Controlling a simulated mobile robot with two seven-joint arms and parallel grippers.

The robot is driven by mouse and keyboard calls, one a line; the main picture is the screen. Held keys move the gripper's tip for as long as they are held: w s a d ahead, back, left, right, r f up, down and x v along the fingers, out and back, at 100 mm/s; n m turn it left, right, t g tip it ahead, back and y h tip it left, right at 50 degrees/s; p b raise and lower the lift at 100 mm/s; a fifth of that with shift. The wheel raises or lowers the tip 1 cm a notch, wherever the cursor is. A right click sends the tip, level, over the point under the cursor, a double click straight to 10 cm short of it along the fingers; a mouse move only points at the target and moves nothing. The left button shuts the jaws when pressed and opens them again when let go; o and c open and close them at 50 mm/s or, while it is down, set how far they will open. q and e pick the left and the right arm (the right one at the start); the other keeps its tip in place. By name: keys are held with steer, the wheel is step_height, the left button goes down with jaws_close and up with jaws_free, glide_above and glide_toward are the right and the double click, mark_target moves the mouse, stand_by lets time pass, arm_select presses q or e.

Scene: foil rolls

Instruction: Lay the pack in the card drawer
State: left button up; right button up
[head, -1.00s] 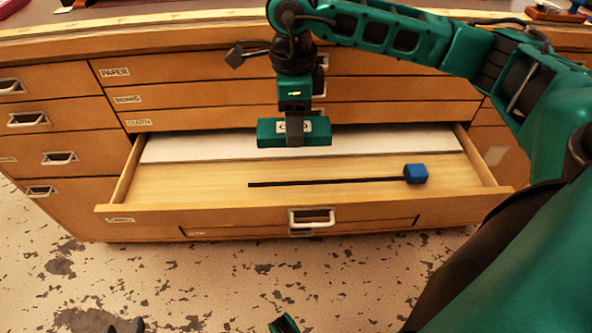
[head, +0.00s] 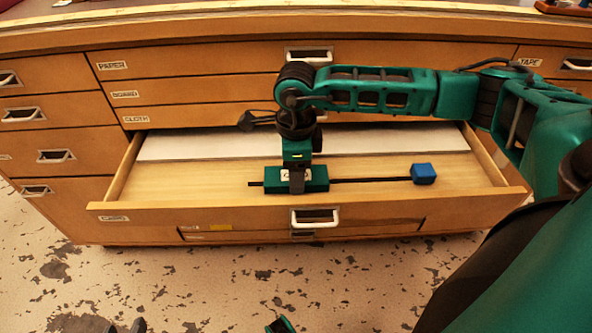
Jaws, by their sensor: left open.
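The pack is a green box with a white label (head: 317,186), inside the open, labelled drawer (head: 150,208). It is low over the drawer floor, near the front; I cannot tell whether it touches. My right gripper (head: 297,184), on the arm from the right, points down with a dark finger across the pack's front and is shut on it; the far finger is hidden. The pack covers part of a thin black strip (head: 370,180).
A blue block (head: 424,174) sits at the strip's right end in the drawer. A pale sheet (head: 210,144) covers the drawer's back. Closed drawers labelled paper, board and cloth (head: 190,90) stand above. The speckled floor (head: 200,290) in front is clear.

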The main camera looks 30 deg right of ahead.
steer(key=shift+f, duration=0.15)
steer(key=o, duration=1.1)
arm_select(q)
steer(key=shift+f, duration=0.1)
arm_select(e)
steer(key=shift+r, duration=0.3)
arm_select(q)
steer(key=a+r+p, duration=0.1)
steer(key=p, duration=0.2)
steer(key=shift+s+a+r, duration=0.1)
steer(key=shift+s, duration=0.1)
arm_select(e)
step_height(320, 180, up, 12)
steer(key=shift+f, duration=0.1)
